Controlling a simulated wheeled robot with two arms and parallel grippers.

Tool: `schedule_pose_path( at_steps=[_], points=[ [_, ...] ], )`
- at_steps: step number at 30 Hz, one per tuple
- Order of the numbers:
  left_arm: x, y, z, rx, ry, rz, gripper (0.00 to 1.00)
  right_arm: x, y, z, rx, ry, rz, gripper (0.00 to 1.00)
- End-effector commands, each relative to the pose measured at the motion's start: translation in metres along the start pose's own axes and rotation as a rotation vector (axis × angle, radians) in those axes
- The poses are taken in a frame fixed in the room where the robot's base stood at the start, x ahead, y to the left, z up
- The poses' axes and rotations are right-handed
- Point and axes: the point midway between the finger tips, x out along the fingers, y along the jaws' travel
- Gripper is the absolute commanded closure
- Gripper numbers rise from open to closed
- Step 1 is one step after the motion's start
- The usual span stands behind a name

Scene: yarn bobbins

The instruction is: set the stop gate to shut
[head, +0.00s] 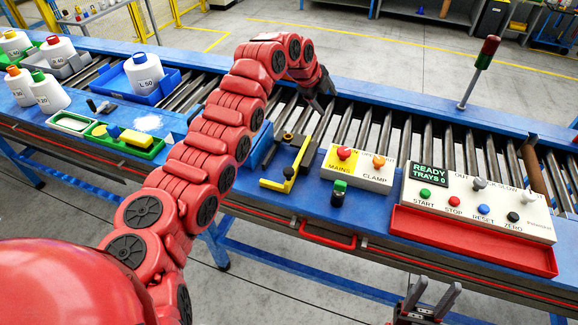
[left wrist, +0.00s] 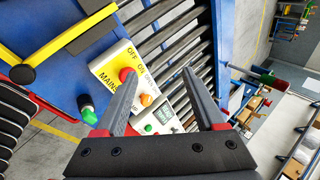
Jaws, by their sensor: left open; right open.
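A yellow L-shaped bar with a black knob, which looks like the stop gate (head: 299,159), sits at the near edge of the roller conveyor, left of the mains box. Its yellow arm and black knob also show in the left wrist view (left wrist: 70,42), at the upper left. I cannot read any gate position mark. My left gripper (head: 322,92) is open and empty above the rollers, beyond and right of the gate; its fingers also show in the left wrist view (left wrist: 158,74). My right gripper (head: 430,298) is open and empty at the bottom, in front of the table.
The mains and clamp box (head: 356,170) stands right of the gate, with a green-topped black knob (head: 339,192) before it. A button panel (head: 478,206) and red tray (head: 470,240) lie further right. A signal lamp (head: 486,52) rises behind.

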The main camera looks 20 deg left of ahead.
Motion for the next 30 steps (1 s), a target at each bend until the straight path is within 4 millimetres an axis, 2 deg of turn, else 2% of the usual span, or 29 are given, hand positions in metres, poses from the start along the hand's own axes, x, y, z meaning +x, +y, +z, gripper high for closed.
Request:
schedule_pose_path(
  at_steps=[1,6,9,12,14,20,23,30],
  points=[
    [-0.020,0.017,0.000,0.093,-0.009,0.111,0.29,0.000,0.000,0.000,0.000,0.000,0.000,0.50],
    [-0.076,0.081,-0.004,0.325,0.016,0.451,0.29,0.000,0.000,0.000,0.000,0.000,0.000,0.50],
    [-0.098,0.102,-0.005,0.388,0.033,0.564,0.29,0.000,0.000,0.000,0.000,0.000,0.000,0.50],
    [-0.106,0.114,-0.004,0.413,0.043,0.614,0.29,-0.003,0.000,0.001,0.000,0.000,0.000,0.50],
    [-0.104,0.119,-0.004,0.418,0.046,0.624,0.29,-0.008,0.000,0.001,0.000,0.000,0.000,0.50],
    [-0.075,0.137,-0.002,0.417,0.047,0.621,0.29,-0.041,-0.002,0.007,0.000,0.000,0.000,0.50],
    [-0.058,0.150,0.000,0.416,0.051,0.621,0.29,-0.043,-0.002,0.007,0.000,0.000,0.000,0.50],
    [-0.034,0.166,0.001,0.414,0.053,0.618,0.29,-0.028,-0.001,0.005,0.000,0.000,0.000,0.50]
  ],
)
